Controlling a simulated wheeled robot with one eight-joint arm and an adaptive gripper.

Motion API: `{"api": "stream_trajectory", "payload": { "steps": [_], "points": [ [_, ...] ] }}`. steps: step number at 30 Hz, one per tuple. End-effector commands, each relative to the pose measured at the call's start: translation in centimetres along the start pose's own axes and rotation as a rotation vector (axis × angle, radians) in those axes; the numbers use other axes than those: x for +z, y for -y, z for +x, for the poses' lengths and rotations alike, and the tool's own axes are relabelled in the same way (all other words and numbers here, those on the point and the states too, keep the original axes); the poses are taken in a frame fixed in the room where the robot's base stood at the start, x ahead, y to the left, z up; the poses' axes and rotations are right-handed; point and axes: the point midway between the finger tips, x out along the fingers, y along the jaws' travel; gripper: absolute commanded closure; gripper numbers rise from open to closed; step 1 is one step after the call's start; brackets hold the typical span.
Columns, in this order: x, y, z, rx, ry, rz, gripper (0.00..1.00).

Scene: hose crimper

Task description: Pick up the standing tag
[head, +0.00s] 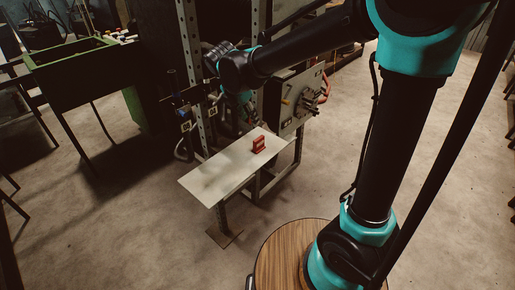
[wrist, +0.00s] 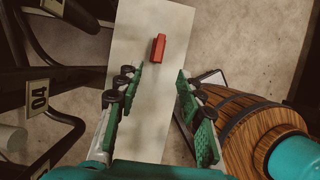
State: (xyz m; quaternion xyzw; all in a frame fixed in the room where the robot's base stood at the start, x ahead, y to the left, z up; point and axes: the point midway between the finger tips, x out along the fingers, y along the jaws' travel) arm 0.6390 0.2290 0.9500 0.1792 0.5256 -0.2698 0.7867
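The red standing tag (head: 259,145) stands upright on a pale, narrow tabletop (head: 212,180), near its middle in the head view. In the wrist view the tag (wrist: 158,48) lies just beyond the fingertips, roughly in line with the space between them. My gripper (wrist: 159,77) is open, with its two green-padded fingers spread wide and nothing between them. The gripper is apart from the tag. In the head view my arm reaches over behind the table, and I cannot clearly make out the fingers there.
A grey panel (head: 296,102) with knobs and red hoses stands close behind the table. The tabletop around the tag is clear.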

Motion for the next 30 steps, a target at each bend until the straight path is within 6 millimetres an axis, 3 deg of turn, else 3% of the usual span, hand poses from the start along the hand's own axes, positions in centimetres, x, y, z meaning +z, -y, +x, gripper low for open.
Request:
{"api": "stream_trajectory", "payload": {
  "steps": [12,22,30],
  "points": [
    [0.0,0.0,8.1,-0.001,-0.001,0.004,0.62],
    [0.0,0.0,10.5,0.000,-0.001,0.003,0.62],
    [-0.1,-0.1,14.1,0.001,0.000,0.004,0.62]
  ]
}}
